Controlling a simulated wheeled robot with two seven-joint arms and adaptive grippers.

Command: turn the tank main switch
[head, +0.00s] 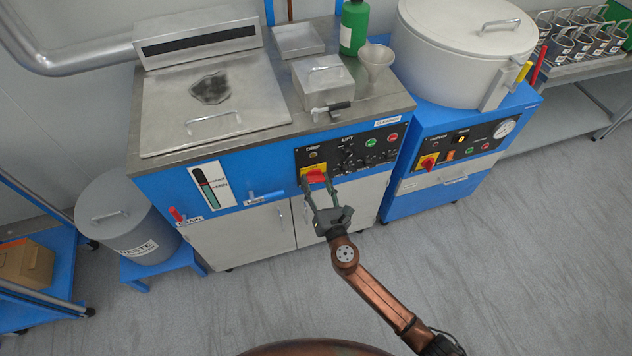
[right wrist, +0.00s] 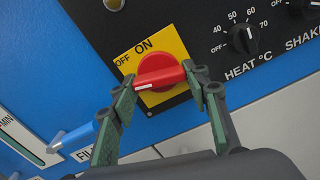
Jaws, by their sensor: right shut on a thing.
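The tank main switch is a red rotary knob on a yellow plate (right wrist: 178,49) marked OFF and ON; in the head view the red knob (head: 314,176) sits at the lower left of the black control panel (head: 335,158) on the blue cleaner tank unit. In the right wrist view the knob's bar (right wrist: 160,77) lies nearly level, its white mark at the left end. My right gripper (head: 319,184) is shut on the knob, one green finger at each end of the bar; it also shows in the right wrist view (right wrist: 159,74). My left gripper is not in view.
A HEAT °C dial (right wrist: 242,38) is right of the switch. A blue lever (right wrist: 75,138) lies to its left. A second blue machine (head: 465,140) with a similar red switch stands at right. A waste bin (head: 125,215) stands at left. The floor in front is clear.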

